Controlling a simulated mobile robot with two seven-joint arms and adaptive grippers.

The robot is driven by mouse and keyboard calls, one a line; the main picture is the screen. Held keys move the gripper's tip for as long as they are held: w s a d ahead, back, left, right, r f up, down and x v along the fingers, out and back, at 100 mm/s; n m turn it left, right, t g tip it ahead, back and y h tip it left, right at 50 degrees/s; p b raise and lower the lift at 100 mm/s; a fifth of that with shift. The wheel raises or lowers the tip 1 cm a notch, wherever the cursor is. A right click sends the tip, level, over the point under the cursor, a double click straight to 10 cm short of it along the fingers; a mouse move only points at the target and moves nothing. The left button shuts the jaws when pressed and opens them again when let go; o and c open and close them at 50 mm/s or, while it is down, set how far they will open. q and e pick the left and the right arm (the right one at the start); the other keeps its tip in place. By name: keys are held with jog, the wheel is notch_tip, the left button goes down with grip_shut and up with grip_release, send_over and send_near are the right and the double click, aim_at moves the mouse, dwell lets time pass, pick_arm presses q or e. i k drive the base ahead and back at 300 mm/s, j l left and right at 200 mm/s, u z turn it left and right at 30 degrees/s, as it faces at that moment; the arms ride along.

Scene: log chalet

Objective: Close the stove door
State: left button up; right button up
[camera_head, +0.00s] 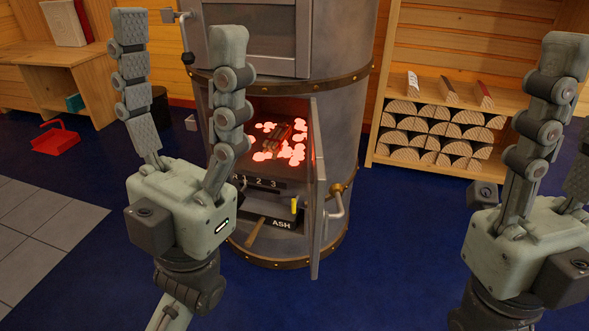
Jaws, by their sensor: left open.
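The stove (340,60) is a grey metal cylinder with brass bands. Its door (318,190) stands open, swung out toward me on the right side of the opening and seen nearly edge-on. A handle (339,205) sticks out from the door's right face. My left gripper (178,30) is open and empty, its two fingers pointing up and wide apart. It is in front and left of the opening, and its right finger covers part of the stove. My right gripper (556,130) is at the right edge, apart from the door; its fingers look spread and empty, one partly cut off.
Glowing embers (280,140) lie inside the stove above an ash drawer (275,222) with a protruding handle. A shelf of split logs (440,135) stands at right. A red dustpan (54,138) lies on the floor at left. The blue floor (390,260) right of the door is clear.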

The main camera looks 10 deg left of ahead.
aim_at(315, 174)
jog(key=i+l+u, duration=0.2)
jog(key=l+u, duration=0.15)
jog(key=i+l+u, duration=0.2)
jog(key=l+u, duration=0.15)
jog(key=j+u, duration=0.2)
jog(key=k+j, duration=0.05)
jog(key=j, duration=0.05)
